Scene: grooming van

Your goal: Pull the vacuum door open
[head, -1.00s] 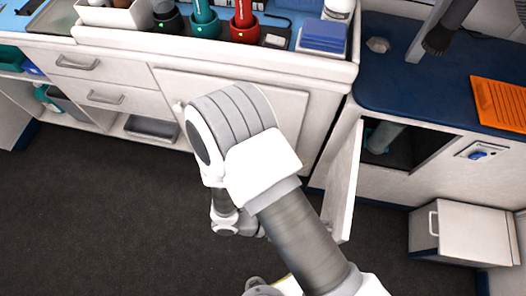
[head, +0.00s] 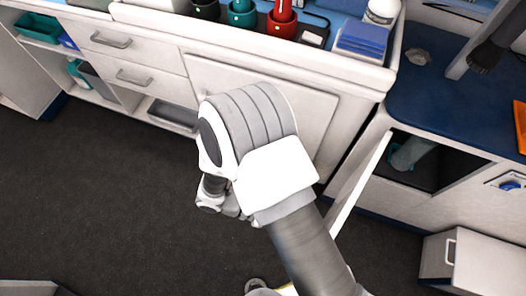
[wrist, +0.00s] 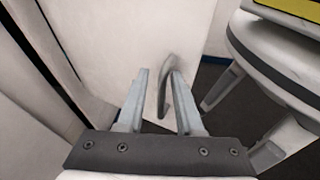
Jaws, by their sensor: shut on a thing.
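The vacuum door (head: 362,184) is a white panel, standing swung out from the cabinet under the blue counter in the head view. Its compartment (head: 430,160) is open, with a pale grey cylinder (head: 408,153) inside. In the wrist view the white door panel (wrist: 105,45) fills the middle, with a grey bar handle (wrist: 168,82) on it. My gripper (wrist: 160,78) has one finger on each side of this handle and is shut on it.
White drawers and a cupboard door (head: 315,105) line the wall left of the compartment. The dark floor (head: 110,200) at the left is clear.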

